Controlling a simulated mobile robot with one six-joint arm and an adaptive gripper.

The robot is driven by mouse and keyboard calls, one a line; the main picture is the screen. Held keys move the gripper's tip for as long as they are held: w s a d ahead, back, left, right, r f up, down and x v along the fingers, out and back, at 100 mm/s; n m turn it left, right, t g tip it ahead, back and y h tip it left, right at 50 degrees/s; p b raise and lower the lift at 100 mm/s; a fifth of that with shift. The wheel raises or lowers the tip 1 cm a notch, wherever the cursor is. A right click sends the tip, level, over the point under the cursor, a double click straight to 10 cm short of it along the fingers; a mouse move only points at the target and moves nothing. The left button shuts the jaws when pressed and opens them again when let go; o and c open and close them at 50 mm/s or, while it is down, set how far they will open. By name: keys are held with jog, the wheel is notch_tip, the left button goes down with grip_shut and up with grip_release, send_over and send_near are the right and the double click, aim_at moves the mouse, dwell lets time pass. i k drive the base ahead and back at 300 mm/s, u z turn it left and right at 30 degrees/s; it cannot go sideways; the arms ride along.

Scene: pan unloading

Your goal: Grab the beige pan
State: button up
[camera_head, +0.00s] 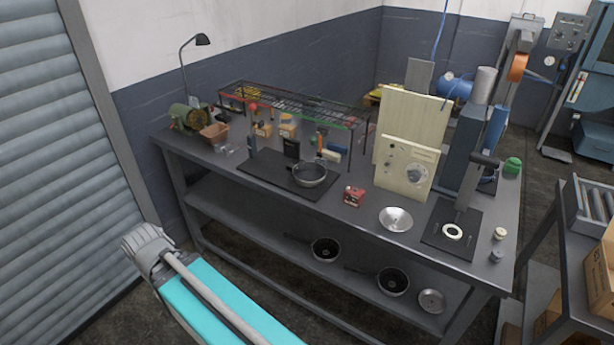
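A pan (310,175) with a grey-silver body and a dark handle sits upright on a black mat (262,172) on the workbench. Its handle points to the back left. Two more dark pans lie on the lower shelf, one near the middle (325,250) and one further right (392,282). I cannot make out a clearly beige pan from here. My teal arm link and grey joint show at the lower left, in front of the bench and apart from it. My gripper is not in view.
A wire rack (295,103) stands at the back of the bench. A small red box (353,196), a metal dish (395,219) and a beige control panel (405,168) are right of the mat. A desk lamp (202,40) stands at the back left.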

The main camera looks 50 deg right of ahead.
aim_at(307, 174)
jog(key=z, duration=0.05)
jog(key=k, duration=1.5)
jog(key=z, duration=1)
jog(key=i, duration=1)
jog(key=u, duration=0.1)
